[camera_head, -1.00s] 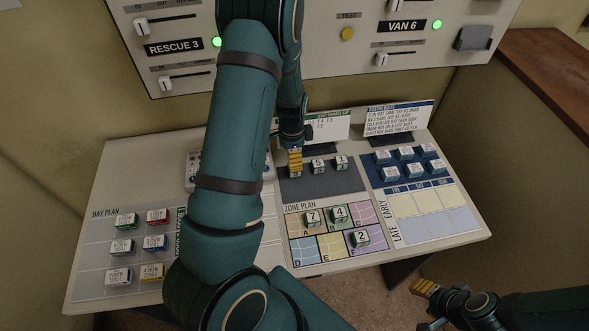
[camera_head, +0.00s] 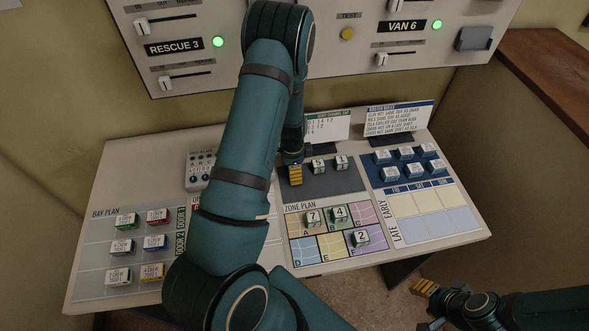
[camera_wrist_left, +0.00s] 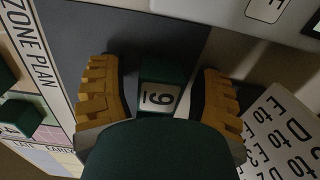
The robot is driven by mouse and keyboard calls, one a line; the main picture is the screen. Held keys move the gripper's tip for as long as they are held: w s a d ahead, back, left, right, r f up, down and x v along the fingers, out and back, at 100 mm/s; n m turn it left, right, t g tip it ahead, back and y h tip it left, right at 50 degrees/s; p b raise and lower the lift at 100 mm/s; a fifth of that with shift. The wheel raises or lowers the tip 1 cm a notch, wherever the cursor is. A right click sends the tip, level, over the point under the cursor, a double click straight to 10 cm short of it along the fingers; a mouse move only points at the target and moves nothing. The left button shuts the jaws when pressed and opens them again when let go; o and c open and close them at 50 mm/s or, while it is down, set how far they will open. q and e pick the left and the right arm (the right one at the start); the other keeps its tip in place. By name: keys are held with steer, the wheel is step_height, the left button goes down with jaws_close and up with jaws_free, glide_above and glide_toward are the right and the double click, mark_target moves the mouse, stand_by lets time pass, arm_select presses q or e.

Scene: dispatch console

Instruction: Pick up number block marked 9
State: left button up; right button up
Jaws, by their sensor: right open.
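In the left wrist view, the green number block marked 9 (camera_wrist_left: 160,97) stands on the dark grey pad (camera_wrist_left: 135,25). My left gripper (camera_wrist_left: 160,100) is open, with its yellow-tipped fingers on both sides of the block and a visible gap on each side. In the head view, my left gripper (camera_head: 295,175) is low over the left part of the dark pad (camera_head: 330,188), and the block marked 9 is hidden there. My right gripper (camera_head: 424,288) is open and empty, off the console's front right.
Two more number blocks (camera_head: 318,165) (camera_head: 341,162) stand right of my left gripper. The zone plan (camera_head: 330,246) holds blocks 7 (camera_head: 312,218), 4 (camera_head: 339,214) and 2 (camera_head: 361,238). Card stands (camera_head: 328,127) (camera_head: 398,118) stand behind. Blue-based blocks (camera_head: 406,153) stand at right.

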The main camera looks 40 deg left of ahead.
arm_select(q)
steer(key=c, duration=0.7)
steer(key=shift+c, duration=0.2)
